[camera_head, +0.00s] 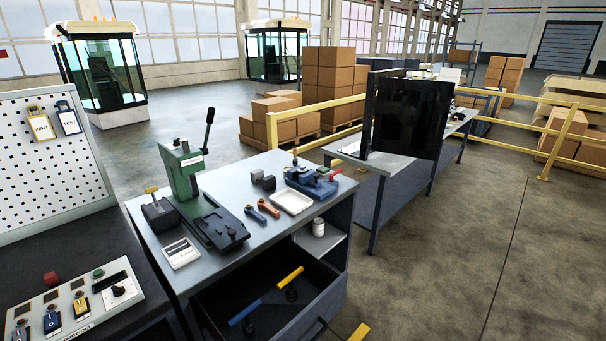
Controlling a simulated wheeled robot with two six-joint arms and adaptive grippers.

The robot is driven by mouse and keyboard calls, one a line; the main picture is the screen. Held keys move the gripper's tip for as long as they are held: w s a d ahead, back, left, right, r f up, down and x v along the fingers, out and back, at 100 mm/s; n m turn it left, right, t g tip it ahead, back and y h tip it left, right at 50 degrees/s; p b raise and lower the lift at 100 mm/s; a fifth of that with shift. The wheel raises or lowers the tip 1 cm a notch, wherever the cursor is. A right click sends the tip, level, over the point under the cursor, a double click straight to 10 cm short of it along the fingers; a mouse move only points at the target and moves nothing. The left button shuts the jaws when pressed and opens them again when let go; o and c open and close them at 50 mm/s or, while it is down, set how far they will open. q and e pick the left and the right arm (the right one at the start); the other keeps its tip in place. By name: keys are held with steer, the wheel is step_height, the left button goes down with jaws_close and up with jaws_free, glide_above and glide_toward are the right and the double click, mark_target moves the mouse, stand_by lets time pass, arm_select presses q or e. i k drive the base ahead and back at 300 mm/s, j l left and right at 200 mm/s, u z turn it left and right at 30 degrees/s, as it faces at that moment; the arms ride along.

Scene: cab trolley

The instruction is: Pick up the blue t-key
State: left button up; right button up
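The blue t-key (244,313) lies in the open drawer (333,291) of the grey workbench, toward the drawer's left front. Its blue bar slants up to the right, and a dark part shows below it. A t-key with a yellow bar (290,278) is in the same drawer, farther right and back. Neither of my grippers is in view, and nothing is seen touching the blue t-key.
Above the drawer, the workbench top (220,180) carries a green press (185,170), a white tray (291,202) and a blue vise (312,182). A control panel (75,305) stands at left. Floor (430,270) at right is clear. A yellow piece (359,332) shows at the bottom edge.

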mark_target(249, 330)
steer(key=i, duration=0.95)
